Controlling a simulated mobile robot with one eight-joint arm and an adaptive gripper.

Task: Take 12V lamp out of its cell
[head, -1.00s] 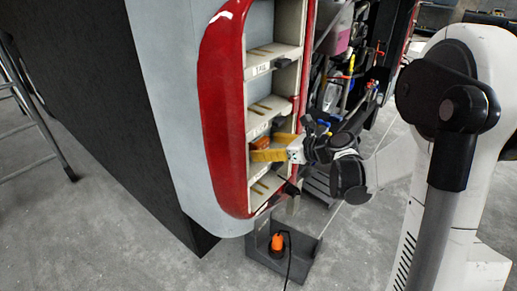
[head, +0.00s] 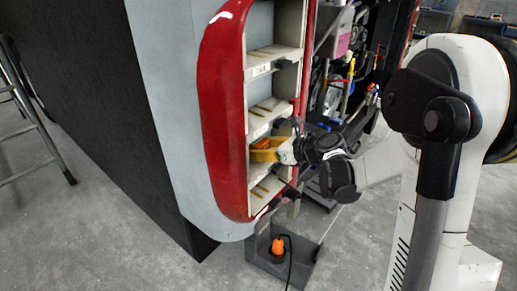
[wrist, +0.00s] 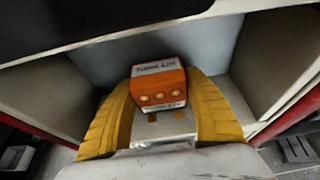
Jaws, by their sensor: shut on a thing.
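The 12V lamp, seen as a small orange box with pale print and round light spots on its front (wrist: 160,86), is in one cell of the cream shelf column. It also shows in the head view (head: 263,143). My gripper (wrist: 163,92) has its two yellow fingers inside the cell, one on each side of the lamp, shut on it. In the head view my gripper (head: 264,154) reaches into the cell from the right. The fingers hide part of the lamp's sides, and I cannot tell whether its underside touches the cell floor.
Cell walls stand left and right, with a shelf edge above. Other cells (head: 268,109) lie above and below. A red curved panel (head: 222,110) borders the column on the left. A grey tray (head: 258,258) with an orange object (head: 278,246) sits on the floor below.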

